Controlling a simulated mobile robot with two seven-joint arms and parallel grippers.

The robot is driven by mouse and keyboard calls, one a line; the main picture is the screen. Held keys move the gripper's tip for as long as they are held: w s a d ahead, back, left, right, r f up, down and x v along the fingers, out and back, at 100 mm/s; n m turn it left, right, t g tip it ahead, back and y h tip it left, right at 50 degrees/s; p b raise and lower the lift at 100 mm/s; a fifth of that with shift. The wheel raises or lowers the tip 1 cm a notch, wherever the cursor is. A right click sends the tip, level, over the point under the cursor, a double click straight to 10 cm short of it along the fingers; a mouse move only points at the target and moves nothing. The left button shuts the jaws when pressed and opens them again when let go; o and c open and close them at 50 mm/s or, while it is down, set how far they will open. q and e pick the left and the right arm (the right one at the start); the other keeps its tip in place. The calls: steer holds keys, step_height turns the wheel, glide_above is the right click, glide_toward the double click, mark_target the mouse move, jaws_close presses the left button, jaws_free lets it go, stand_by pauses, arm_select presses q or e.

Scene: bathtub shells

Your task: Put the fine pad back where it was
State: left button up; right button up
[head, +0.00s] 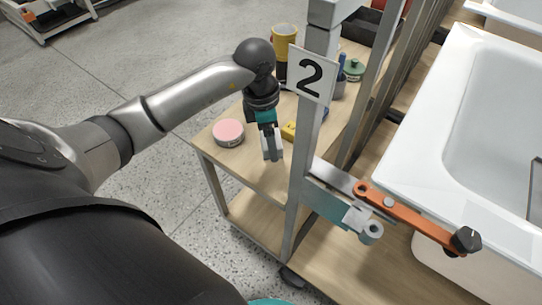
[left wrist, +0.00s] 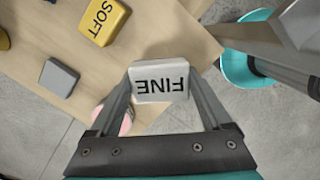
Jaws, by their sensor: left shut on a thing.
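The fine pad (left wrist: 158,82), a pale grey-white block marked FINE, sits between the two fingers of my left gripper (left wrist: 160,88) in the left wrist view. The gripper is shut on it, and the lettering appears upside down. In the head view my left gripper (head: 272,155) points down over the small wooden table (head: 250,172), left of the number 2 post. The pad is hard to make out there. From these views I cannot tell how high the pad is above the tabletop. My right gripper is not in view.
A yellow pad marked SOFT (left wrist: 104,20) and a grey block (left wrist: 59,77) lie on the tabletop. A pink-topped tin (head: 228,132) stands near its left edge. The grey post (head: 305,160) is close right of the gripper. A teal bucket (left wrist: 245,68) stands below.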

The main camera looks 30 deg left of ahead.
arm_select(q)
steer(key=b, duration=0.1)
glide_above(271, 164)
step_height(271, 164, down, 5)
steer(key=shift+f+b, duration=0.35)
steer(key=shift+f, duration=0.35)
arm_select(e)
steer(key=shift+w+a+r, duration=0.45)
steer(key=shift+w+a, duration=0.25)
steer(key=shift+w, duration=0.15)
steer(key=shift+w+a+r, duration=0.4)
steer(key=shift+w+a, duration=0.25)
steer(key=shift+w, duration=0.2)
arm_select(q)
steer(key=shift+f, duration=0.2)
steer(key=o, duration=1.1)
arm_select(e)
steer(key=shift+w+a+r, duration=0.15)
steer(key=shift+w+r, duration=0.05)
arm_select(q)
steer(key=shift+r, duration=0.1)
